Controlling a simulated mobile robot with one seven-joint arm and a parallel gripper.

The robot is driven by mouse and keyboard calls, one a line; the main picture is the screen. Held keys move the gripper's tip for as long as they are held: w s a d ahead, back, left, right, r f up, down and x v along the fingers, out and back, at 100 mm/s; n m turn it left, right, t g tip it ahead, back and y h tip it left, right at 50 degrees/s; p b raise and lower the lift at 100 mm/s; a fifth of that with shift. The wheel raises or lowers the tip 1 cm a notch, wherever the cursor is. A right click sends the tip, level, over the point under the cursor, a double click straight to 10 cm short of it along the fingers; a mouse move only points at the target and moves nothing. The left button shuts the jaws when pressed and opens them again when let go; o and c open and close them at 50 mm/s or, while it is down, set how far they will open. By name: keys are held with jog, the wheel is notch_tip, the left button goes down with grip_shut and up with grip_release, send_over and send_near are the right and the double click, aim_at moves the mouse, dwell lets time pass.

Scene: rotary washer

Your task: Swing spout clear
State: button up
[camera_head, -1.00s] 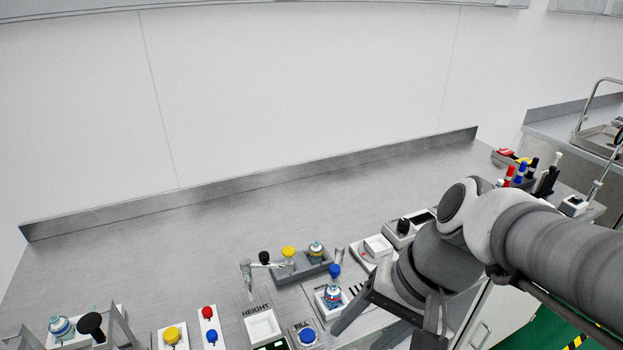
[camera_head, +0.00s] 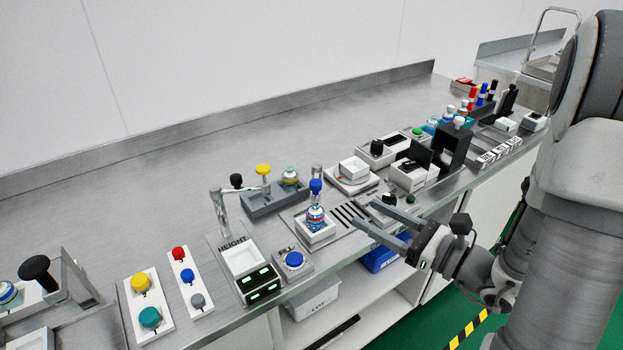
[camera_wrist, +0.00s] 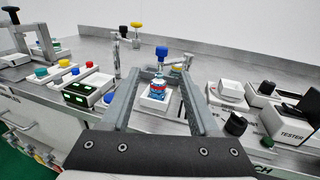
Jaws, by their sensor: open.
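A small bottle (camera_head: 315,218) with a red and blue label stands upright in a white square holder (camera_head: 318,235). A blue knob (camera_head: 315,186) is directly above it, with a metal post (camera_head: 317,172) behind; I cannot tell clearly how they join. Another metal pipe (camera_head: 220,212) stands left, by a black knob (camera_head: 237,181). My gripper (camera_head: 362,213) is open and empty, right of the bottle near the counter's front edge. In the wrist view, the bottle (camera_wrist: 157,90) and blue knob (camera_wrist: 161,51) appear between the open fingers (camera_wrist: 160,75), farther off.
A HEIGHT station (camera_head: 243,262) and a blue FILL button (camera_head: 294,260) stand left of the bottle. A yellow knob (camera_head: 263,169) is behind. White and black devices (camera_head: 409,174) crowd the right. The rear counter strip (camera_head: 150,160) is clear.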

aim_at(311, 182)
jog(key=b+x, duration=0.1)
jog(key=x, duration=1.6)
jog(key=shift+w, duration=0.35)
grip_shut()
dwell(0.6)
